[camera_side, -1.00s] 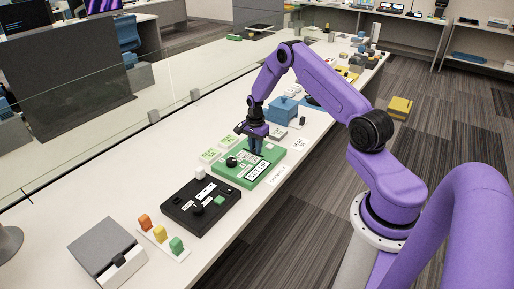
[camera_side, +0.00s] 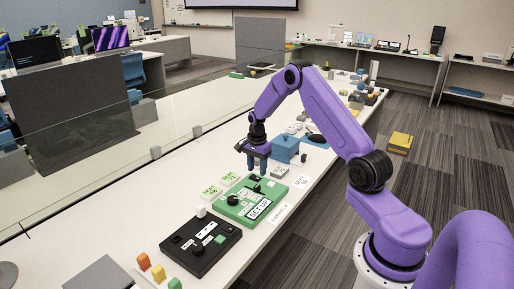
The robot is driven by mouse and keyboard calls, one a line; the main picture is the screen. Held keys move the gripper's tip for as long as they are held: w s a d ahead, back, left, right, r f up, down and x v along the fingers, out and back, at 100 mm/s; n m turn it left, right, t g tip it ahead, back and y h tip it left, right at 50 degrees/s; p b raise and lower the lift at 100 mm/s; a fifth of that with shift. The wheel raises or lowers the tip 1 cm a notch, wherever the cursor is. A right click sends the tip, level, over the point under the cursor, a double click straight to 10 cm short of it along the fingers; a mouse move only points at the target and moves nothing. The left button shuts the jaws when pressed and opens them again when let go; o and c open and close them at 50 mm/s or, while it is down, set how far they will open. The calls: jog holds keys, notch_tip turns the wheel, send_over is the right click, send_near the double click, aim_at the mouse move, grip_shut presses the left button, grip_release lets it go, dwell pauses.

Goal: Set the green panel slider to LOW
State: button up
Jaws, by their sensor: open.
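The green panel (camera_side: 250,200) lies on the white bench, with a dark round knob (camera_side: 233,200) on its left part and a white "SET UP" label on its near right part. Small dark and light controls show on its top; which one is the slider, and where it stands, is too small to tell.
A black panel (camera_side: 202,243) with knobs stands nearer on the bench. A blue box (camera_side: 286,149) stands behind and right of my gripper. White label cards (camera_side: 230,179) lie around the panel. Orange, yellow and green blocks (camera_side: 158,272) are at the near left.

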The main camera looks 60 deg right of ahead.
notch_tip(320, 180, up, 9)
dwell(0.3)
jog(key=shift+r, duration=0.1)
jog(key=s+a+r+n, duration=0.3)
jog(key=a+n, duration=0.2)
jog(key=a, duration=0.3)
jog(key=s+a+r+n, duration=0.2)
jog(key=s+a+n, duration=0.15)
jog(key=a, duration=0.45)
jog(key=s+a+r+n, duration=0.3)
jog(key=a+n, duration=0.2)
jog(key=a, duration=0.3)
jog(key=s+a+n, duration=0.2)
jog(key=s+n, duration=0.6)
jog(key=s, duration=0.5)
jog(key=s+a+n, duration=0.3)
jog(key=s+n, duration=0.6)
jog(key=s, duration=0.4)
jog(key=shift+a+r, duration=0.3)
jog(key=shift+r, duration=0.15)
